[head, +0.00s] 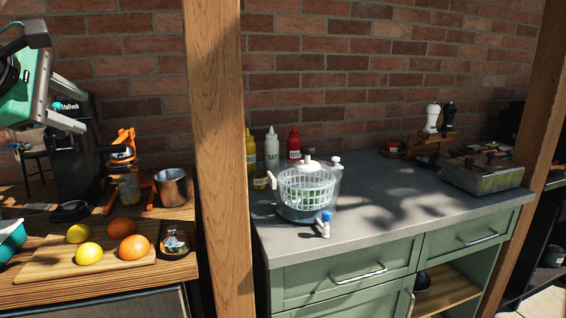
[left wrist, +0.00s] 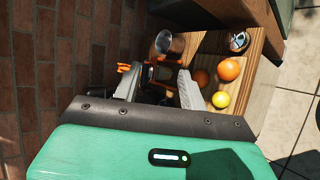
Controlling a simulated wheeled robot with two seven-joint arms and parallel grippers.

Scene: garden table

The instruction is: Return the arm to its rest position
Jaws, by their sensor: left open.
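My left gripper (head: 60,108) is at the upper left of the head view, with a green body and pale grey fingers. It is open and holds nothing. It is raised above the wooden counter (head: 110,287), in front of a black appliance (head: 78,150). In the left wrist view my left gripper (left wrist: 157,82) shows its fingers apart, with part of the counter behind them. My right gripper is in neither view.
Lemons (head: 89,253) and oranges (head: 134,247) lie on a cutting board (head: 50,262). A metal cup (head: 171,187) and orange juicer (head: 124,150) stand behind. A wooden post (head: 222,160) separates them from the grey counter (head: 400,200), which holds a basket (head: 307,188) and bottles (head: 272,149).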

